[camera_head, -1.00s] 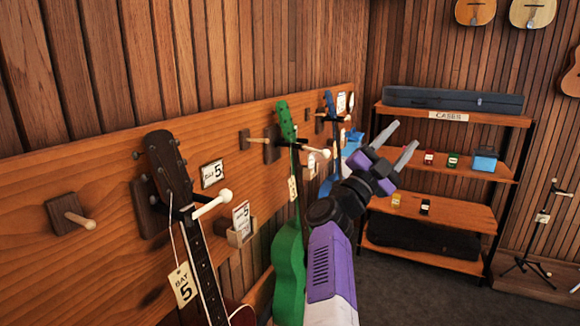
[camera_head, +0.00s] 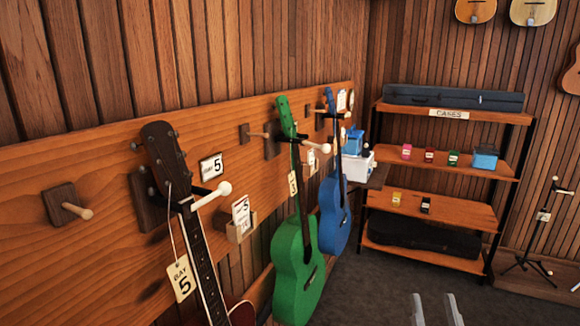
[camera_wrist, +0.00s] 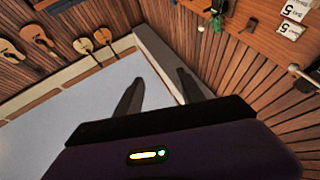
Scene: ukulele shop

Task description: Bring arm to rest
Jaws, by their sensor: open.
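My gripper (camera_head: 436,310) shows only as two grey fingertips at the bottom edge of the head view, spread apart with nothing between them. In the wrist view my gripper (camera_wrist: 160,92) also shows its two dark fingers apart and empty. The rest of my arm is out of the head view. The gripper is clear of the instruments on the wall at left.
A dark-topped ukulele (camera_head: 163,155), a green one (camera_head: 297,262) and a blue one (camera_head: 334,215) hang from the left wall rail. Free pegs (camera_head: 78,210) stick out there. A shelf rack (camera_head: 430,208) stands at the back. Open floor (camera_head: 390,285) lies before it.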

